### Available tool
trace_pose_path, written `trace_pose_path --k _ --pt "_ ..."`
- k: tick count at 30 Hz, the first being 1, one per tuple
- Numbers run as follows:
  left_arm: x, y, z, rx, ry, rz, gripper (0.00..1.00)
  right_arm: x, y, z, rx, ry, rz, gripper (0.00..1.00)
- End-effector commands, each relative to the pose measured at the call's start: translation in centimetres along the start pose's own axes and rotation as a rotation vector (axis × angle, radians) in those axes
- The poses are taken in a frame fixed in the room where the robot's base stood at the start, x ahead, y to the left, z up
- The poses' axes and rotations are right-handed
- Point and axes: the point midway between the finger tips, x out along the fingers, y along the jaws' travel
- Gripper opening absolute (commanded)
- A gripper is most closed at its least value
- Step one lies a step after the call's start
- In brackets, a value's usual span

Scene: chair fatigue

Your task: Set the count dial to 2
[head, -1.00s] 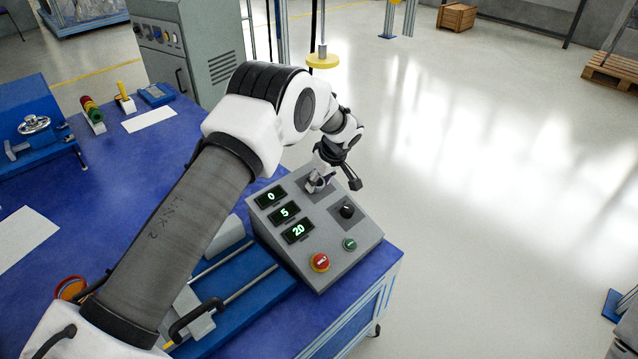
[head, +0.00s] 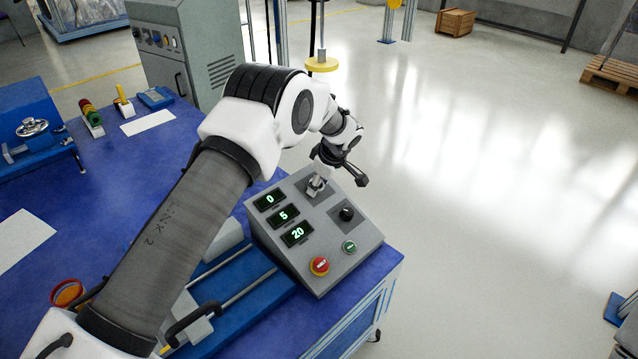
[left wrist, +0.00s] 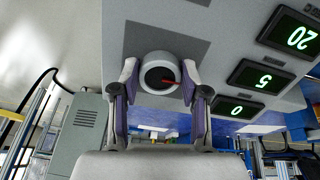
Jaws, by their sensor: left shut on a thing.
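A sloped grey control box (head: 335,262) sits at the corner of the blue table. It has three lit displays: 0 (head: 270,200), 5 (head: 283,216) and 20 (head: 297,233). My left gripper (head: 316,187) is at the upper panel, mostly blocking the knob there. In the left wrist view, its two fingers close on opposite sides of a round grey dial (left wrist: 160,73) with a dark face and red pointer mark. I cannot read any label by it. A second, black knob (head: 346,212) is uncovered. My right gripper is not in view.
A red button (head: 319,266) and a green button (head: 349,246) are on the lower panel. A blue fixture with rods (head: 240,295) lies left of the box. Open floor (head: 480,200) is to the right.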

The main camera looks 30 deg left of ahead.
Motion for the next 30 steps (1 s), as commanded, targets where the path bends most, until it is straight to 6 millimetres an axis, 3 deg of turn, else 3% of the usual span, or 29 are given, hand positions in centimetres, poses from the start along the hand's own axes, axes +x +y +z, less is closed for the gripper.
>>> trace_pose_path --k 1,3,14,17,27,30 --pt "0.1 -0.1 0.1 -0.001 -0.001 -0.002 0.52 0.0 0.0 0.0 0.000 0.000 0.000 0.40" --pt "0.1 -0.1 0.1 0.000 -0.001 -0.002 0.70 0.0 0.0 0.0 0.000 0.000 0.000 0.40" --pt "-0.5 0.0 0.0 0.001 0.000 0.001 0.70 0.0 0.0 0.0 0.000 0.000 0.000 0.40" --pt "-2.0 0.1 0.0 0.002 0.001 0.004 0.70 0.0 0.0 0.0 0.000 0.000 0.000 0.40" --pt "-10.2 0.1 0.1 0.000 0.000 0.003 0.70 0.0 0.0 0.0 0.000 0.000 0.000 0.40" --pt "-11.4 0.0 0.1 0.002 0.000 0.000 0.70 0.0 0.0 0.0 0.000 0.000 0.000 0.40"
